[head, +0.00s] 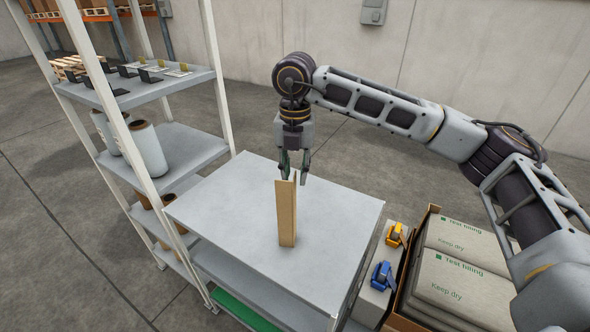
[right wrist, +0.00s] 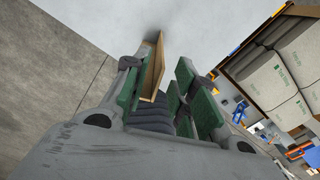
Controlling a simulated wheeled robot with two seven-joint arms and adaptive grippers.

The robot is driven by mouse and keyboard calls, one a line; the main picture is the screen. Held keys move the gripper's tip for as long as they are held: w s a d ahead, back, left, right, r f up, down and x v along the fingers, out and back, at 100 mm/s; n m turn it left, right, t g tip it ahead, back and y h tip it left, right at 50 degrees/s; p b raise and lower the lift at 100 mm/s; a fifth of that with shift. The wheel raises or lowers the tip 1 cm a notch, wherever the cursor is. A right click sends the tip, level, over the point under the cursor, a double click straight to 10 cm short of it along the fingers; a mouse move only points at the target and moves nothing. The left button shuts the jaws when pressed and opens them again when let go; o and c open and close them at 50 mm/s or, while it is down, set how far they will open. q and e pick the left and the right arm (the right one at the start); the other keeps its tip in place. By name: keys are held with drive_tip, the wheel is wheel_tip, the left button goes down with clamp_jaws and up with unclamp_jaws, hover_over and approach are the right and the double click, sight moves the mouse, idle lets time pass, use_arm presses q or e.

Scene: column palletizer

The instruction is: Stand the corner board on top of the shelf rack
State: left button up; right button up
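The corner board (head: 286,213), a tall tan angled strip, stands upright on the grey top (head: 225,205) of the low shelf rack in the head view. My right gripper (head: 295,172) points down at the board's upper end. In the right wrist view the board (right wrist: 153,70) lies between the green-padded fingers, close against or touching the left one. A clear gap separates it from the right finger, so the gripper (right wrist: 168,85) is open around the board. The board's foot appears to rest on the top surface. My left gripper is not in view.
A tall white-post rack (head: 185,150) with rolls and small items stands at the left. At the right are a carton of "Keep dry" bags (head: 450,285), and yellow (head: 394,235) and blue (head: 382,275) tape dispensers. The grey top around the board is clear.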

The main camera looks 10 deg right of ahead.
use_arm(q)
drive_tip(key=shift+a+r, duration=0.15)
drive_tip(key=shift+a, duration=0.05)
use_arm(e)
drive_tip(key=shift+r, duration=0.1)
drive_tip(key=shift+r, duration=0.25)
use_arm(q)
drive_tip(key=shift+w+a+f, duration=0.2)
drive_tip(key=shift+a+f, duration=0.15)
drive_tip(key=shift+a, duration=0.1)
use_arm(e)
wheel_tip(320, 180, up, 12)
drive_tip(key=shift+f, duration=0.25)
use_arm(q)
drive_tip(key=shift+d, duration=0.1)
